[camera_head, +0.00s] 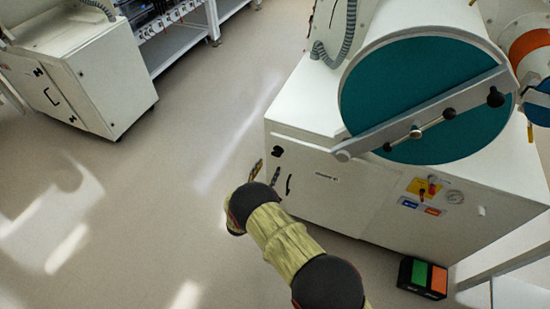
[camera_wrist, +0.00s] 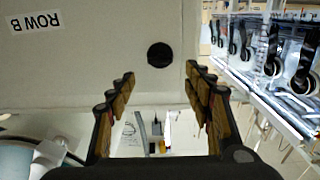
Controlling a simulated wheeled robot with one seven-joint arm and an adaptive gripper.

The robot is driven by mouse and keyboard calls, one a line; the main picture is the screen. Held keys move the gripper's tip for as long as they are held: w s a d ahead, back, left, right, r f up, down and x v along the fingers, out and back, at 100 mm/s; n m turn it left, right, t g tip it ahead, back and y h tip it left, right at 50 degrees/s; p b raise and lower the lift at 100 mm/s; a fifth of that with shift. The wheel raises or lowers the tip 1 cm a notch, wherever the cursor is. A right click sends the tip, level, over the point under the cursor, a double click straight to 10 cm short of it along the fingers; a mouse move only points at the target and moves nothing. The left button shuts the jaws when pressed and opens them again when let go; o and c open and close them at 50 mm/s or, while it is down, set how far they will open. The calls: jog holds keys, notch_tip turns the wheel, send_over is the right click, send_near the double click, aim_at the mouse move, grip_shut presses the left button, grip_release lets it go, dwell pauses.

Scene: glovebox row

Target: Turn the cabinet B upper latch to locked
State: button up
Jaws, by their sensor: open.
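The white cabinet (camera_head: 330,200) below the teal round door carries a small black latch (camera_head: 278,151) near the upper left corner of its front. In the wrist view, a round black knob (camera_wrist: 160,55) on a pale panel appears to be this latch; its turn position cannot be read. My gripper (camera_head: 264,172) is beside the cabinet's left front edge, just below and left of the latch in the head view. In the wrist view my gripper (camera_wrist: 160,90) is open and empty, with the knob ahead between the finger lines, apart from both fingers.
A dark curved handle (camera_head: 289,184) is on the cabinet front. The wrist view shows a ROW B label (camera_wrist: 35,22), upside down. Another white cabinet (camera_head: 75,75) is at upper left. The floor between is clear.

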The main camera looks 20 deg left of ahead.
jog(key=w+b, duration=0.2)
jog(key=w, duration=0.5)
jog(key=shift+w+d, duration=0.25)
jog(key=shift+d, duration=0.05)
jog(key=shift+c, duration=0.3)
jog(key=c, duration=1.1)
